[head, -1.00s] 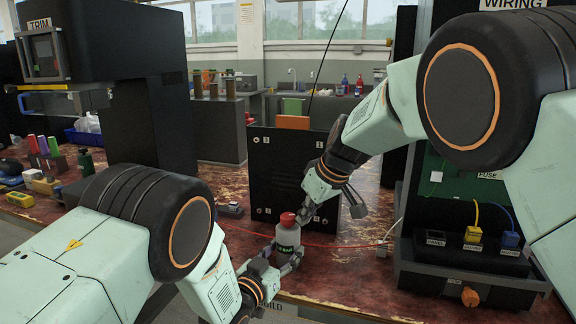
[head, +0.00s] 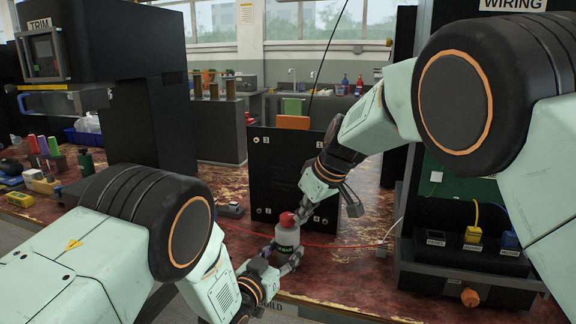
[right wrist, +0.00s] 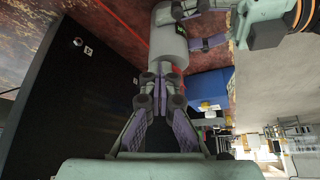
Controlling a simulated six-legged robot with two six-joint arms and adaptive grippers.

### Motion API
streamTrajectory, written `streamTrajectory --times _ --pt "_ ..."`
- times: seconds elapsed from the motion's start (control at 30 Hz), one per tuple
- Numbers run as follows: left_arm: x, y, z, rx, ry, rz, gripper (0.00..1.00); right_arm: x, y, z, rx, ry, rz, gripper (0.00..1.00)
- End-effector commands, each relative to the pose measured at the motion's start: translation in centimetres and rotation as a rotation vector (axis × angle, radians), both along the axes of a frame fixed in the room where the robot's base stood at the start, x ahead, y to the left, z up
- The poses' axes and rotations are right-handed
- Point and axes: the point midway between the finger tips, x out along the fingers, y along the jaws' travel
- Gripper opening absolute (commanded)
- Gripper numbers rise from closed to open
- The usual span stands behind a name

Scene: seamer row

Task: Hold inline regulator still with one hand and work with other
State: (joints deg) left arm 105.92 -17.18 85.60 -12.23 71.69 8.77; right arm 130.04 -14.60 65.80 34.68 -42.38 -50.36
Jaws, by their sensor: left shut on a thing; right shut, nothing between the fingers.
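The inline regulator (head: 286,238) is a pale grey cylinder with a green-lettered dark band and a red knob (head: 287,219) on top. It stands upright over the front of the bench. My left gripper (head: 284,257) is shut on its lower body. My right gripper (head: 300,214) is shut and empty beside the red knob; I cannot tell whether it touches. In the right wrist view the right fingertips (right wrist: 161,84) are close to the regulator's grey body (right wrist: 168,45), and the left gripper (right wrist: 200,17) holds it from the right.
A black upright panel (head: 268,178) stands just behind the regulator. A red line (head: 345,245) runs across the worn bench. The wiring station (head: 470,268) stands at the right, and a yellow meter (head: 20,199) lies far left.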

Motion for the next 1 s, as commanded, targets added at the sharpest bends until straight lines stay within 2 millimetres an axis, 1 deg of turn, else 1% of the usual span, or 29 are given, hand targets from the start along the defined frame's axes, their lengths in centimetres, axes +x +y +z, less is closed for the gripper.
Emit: streamTrajectory --times 0.47,1.0 --pt "-0.1 -0.3 0.0 0.005 -0.004 -0.009 0.17 -0.5 0.4 0.0 0.001 -0.002 0.002 0.00" --pt "-0.1 -0.3 0.0 0.006 -0.004 -0.010 0.17 -1.3 1.4 0.1 0.002 -0.004 0.000 0.00"
